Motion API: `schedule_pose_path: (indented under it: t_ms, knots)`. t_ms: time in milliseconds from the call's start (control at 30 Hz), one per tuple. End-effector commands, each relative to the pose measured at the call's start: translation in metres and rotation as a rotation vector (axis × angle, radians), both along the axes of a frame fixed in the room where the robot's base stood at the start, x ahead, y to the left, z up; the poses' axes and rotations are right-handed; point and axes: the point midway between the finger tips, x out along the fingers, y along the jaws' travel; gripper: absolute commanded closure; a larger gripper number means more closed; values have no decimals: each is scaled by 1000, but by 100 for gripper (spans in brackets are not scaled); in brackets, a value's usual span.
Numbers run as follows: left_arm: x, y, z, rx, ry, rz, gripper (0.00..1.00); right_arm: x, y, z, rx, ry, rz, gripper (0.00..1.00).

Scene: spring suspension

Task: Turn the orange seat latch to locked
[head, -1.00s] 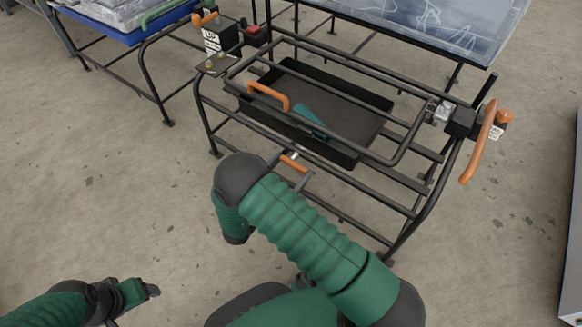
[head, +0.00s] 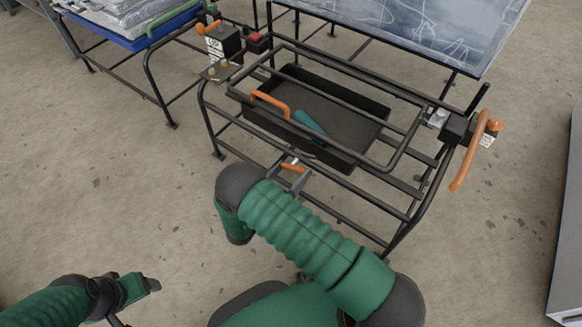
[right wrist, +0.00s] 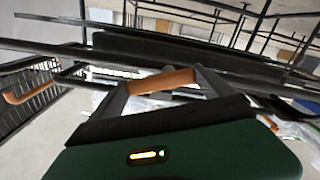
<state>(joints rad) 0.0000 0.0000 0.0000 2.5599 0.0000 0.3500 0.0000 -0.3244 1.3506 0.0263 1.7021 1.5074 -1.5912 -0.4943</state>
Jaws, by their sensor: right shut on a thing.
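A small orange bar (head: 292,168), which I take for the seat latch, shows at the front lower rails of the black tube frame (head: 345,208). My right gripper (head: 290,172) is shut on it. In the right wrist view the orange bar (right wrist: 163,79) lies crosswise between the two dark fingers. The latch's mount is hidden, and I cannot read its locked or unlocked position. My left gripper (head: 150,285) is at the lower left, away from the frame; I cannot tell whether it is open.
A black tray (head: 350,120) with an orange handle (head: 268,102) and a teal object (head: 309,123) sits in the frame. A large orange lever (head: 469,158) hangs at the right end. A black box with an orange lever (head: 208,27) stands back left. Floor at left is clear.

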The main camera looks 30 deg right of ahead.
Motion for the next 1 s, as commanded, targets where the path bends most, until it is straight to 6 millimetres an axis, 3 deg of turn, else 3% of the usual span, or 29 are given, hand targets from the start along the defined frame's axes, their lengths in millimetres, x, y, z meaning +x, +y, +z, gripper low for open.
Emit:
schedule_pose_path:
  t_ms: [33, 400, 1000]
  knots:
    - [0, 0, 11, 0, 0, 0, 29, 1, 1, 5, -14, 41, 3, 50]
    - [0, 0, 36, 0, 0, 0, 29, 4, 3, 7, -148, 363, 5, 50]
    - [0, 0, 54, 0, 0, 0, 29, 12, 7, 8, -356, 868, 9, 50]
